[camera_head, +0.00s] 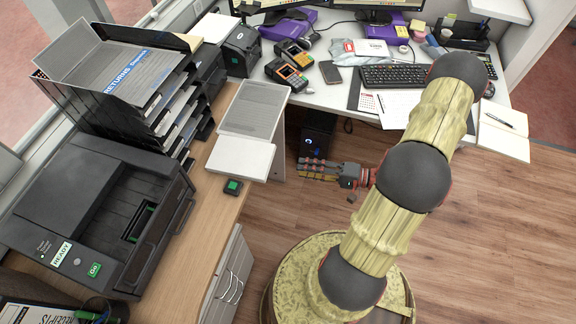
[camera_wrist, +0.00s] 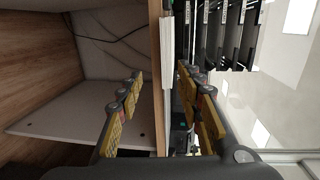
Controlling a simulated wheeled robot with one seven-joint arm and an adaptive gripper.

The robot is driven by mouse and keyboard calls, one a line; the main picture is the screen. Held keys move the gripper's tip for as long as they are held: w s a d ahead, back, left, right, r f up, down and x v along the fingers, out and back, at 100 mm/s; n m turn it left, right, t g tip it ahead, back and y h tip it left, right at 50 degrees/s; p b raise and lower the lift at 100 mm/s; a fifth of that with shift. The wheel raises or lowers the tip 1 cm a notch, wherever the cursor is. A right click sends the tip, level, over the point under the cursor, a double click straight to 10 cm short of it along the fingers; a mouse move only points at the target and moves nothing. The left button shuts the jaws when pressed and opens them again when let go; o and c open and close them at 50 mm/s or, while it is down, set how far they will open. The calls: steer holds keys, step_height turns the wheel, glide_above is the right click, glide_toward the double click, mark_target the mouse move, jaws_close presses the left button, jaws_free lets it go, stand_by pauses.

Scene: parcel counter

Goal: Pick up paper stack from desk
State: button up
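A white paper stack (camera_head: 240,157) lies on the wooden desk (camera_head: 210,214), its right side at or past the desk edge. My gripper (camera_head: 308,168) is to the right of the stack, apart from it, with its fingers pointing at the desk edge. In the wrist view my gripper (camera_wrist: 162,76) is open and empty, with a clear gap between the fingers. A thin white edge that looks like the paper stack (camera_wrist: 166,52) shows upright between the fingers, farther ahead. I cannot tell the exact distance.
A printer (camera_head: 95,215) and letter trays (camera_head: 150,85) stand to the left. Open floor (camera_head: 470,235) lies to the right.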

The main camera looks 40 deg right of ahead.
glide_toward(270, 161)
steer(key=shift+w+a+f, duration=1)
steer(key=shift+w+a, duration=0.45)
steer(key=shift+a, duration=0.05)
steer(key=shift+r+x, duration=0.15)
steer(key=shift+x, duration=1.25)
steer(key=shift+r+x, duration=0.15)
steer(key=shift+x, duration=1.25)
steer(key=shift+c, duration=0.3)
steer(key=shift+w, duration=0.1)
jaws_close()
